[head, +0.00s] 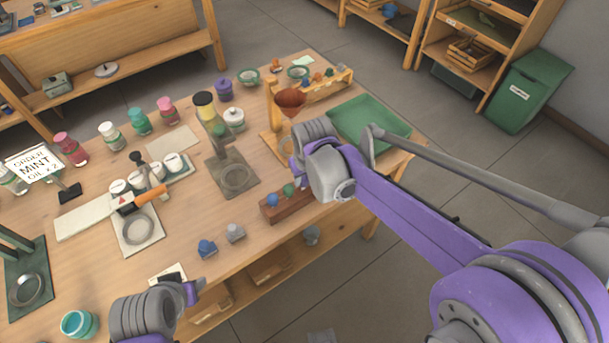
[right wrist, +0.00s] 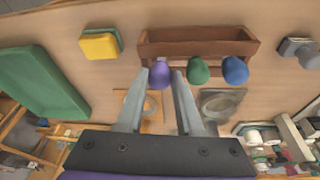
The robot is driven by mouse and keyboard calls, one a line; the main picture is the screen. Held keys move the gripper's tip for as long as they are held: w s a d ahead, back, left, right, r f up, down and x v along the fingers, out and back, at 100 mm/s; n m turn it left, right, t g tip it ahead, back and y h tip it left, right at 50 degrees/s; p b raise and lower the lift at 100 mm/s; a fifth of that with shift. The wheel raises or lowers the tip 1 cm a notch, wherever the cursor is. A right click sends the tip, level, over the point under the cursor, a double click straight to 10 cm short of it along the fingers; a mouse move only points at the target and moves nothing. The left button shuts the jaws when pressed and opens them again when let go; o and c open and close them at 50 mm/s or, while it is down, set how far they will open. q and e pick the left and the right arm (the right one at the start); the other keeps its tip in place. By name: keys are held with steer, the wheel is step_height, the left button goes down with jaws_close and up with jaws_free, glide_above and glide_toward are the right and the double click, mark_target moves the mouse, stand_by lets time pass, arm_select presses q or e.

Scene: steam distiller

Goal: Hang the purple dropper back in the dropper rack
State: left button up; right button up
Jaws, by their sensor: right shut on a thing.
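The purple dropper (right wrist: 159,76) shows its rounded bulb between the fingertips of my right gripper (right wrist: 161,78), which is shut on it. The brown wooden dropper rack (right wrist: 197,47) lies just beyond the fingertips in the right wrist view. A green dropper (right wrist: 198,71) and a blue dropper (right wrist: 236,70) stand along its near side, with the purple bulb in line on their left. I cannot tell whether the purple dropper is seated. In the head view the rack (head: 300,207) is partly behind my right arm, which hides the purple dropper. My left gripper (head: 194,289) is low at the table's front; its jaws are unclear.
A green tray (head: 372,122) lies at the table's right end. A yellow block (right wrist: 99,45) lies left of the rack in the wrist view. A blue piece (head: 207,248) and a grey piece (head: 235,233) lie near the front edge. A funnel stand (head: 274,105) stands behind my right wrist.

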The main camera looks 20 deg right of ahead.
arm_select(q)
steer(key=shift+f, duration=0.15)
arm_select(e)
steer(key=shift+f, duration=0.15)
steer(key=o, duration=0.8)
steer(key=shift+o, duration=0.2)
steer(key=shift+r+p, duration=2.1)
steer(key=shift+r, duration=1.45)
arm_select(q)
steer(key=r, duration=0.1)
steer(key=w+r, duration=0.1)
steer(key=r, duration=0.3)
steer(key=shift+w+r, duration=0.2)
steer(key=shift+w, duration=0.2)
steer(key=shift+s, duration=0.1)
